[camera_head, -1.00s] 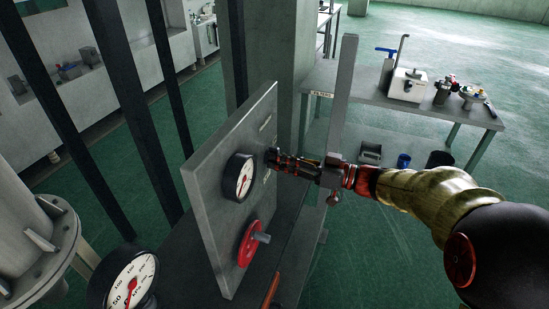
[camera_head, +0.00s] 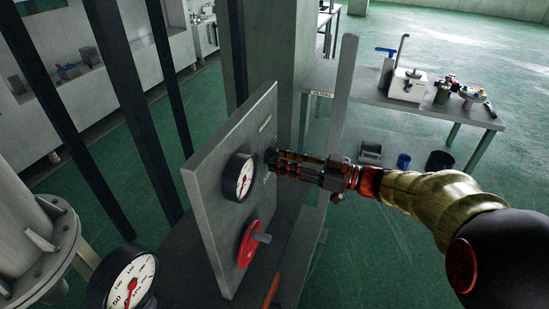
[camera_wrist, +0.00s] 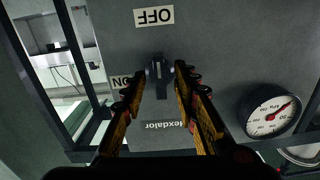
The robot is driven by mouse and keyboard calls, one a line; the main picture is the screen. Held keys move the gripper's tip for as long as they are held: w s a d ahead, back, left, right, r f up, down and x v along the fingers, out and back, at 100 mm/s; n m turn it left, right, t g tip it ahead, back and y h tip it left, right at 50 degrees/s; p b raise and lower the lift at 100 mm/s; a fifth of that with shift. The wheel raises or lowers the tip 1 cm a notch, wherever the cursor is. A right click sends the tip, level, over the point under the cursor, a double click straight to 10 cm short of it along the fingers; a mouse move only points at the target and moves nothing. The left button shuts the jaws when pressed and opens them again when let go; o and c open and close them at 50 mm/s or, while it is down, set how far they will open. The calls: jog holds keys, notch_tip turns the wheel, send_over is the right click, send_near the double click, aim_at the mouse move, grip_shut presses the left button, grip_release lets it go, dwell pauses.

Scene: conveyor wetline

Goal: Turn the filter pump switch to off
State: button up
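The switch is a small black knob (camera_wrist: 160,74) on a grey panel (camera_wrist: 225,45). In the wrist view its long side runs up and down the picture, in line with the upside-down OFF label (camera_wrist: 153,16) above it. The ON label (camera_wrist: 121,81) is at its left, partly hidden by a finger. My gripper (camera_wrist: 159,78) is open, with its fingertips on either side of the knob and visible gaps between. In the head view my gripper (camera_head: 276,160) reaches the panel face from the right, and its tips hide most of the knob.
A pressure gauge (camera_head: 240,177) and a red valve wheel (camera_head: 249,243) are on the panel near my gripper. A larger gauge (camera_head: 130,280) stands at the lower left. A grey upright post (camera_head: 343,95) rises just behind my gripper. A bench (camera_head: 455,110) with fittings is farther right.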

jog(key=v, duration=0.6)
dwell(0.3)
jog(key=shift+d, duration=0.15)
